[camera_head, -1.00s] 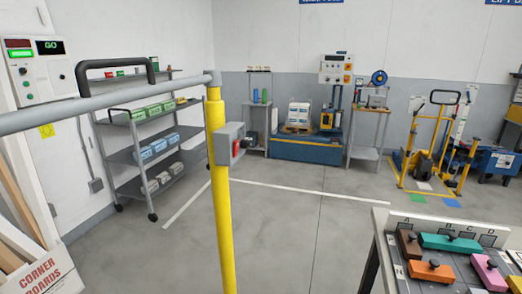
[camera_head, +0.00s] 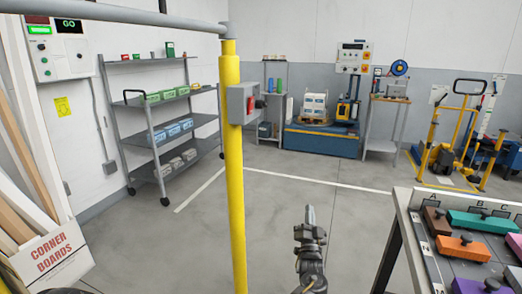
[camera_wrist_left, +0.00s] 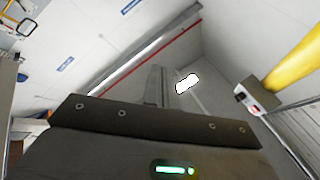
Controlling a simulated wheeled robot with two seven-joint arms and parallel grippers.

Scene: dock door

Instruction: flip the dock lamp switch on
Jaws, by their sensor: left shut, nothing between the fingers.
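A grey switch box (camera_head: 241,104) is fixed to the yellow post (camera_head: 233,180) and has a red switch part (camera_head: 250,104) on its right side. Whether the switch is up or down is too small to tell. My left gripper (camera_head: 309,218) points upward at the bottom middle, right of the post and lower in the picture than the box, apart from both. It is shut and empty. The left wrist view shows the box (camera_wrist_left: 257,98) and its red part beside the yellow post (camera_wrist_left: 292,65) at the right. My right gripper is not in view.
A grey rail (camera_head: 110,12) runs left from the post's top. A table (camera_head: 408,225) with coloured blocks stands at the right. A shelf cart (camera_head: 170,140) stands behind left, with leaning boards and a box marked corner boards (camera_head: 50,260) nearer. Open floor lies behind the post.

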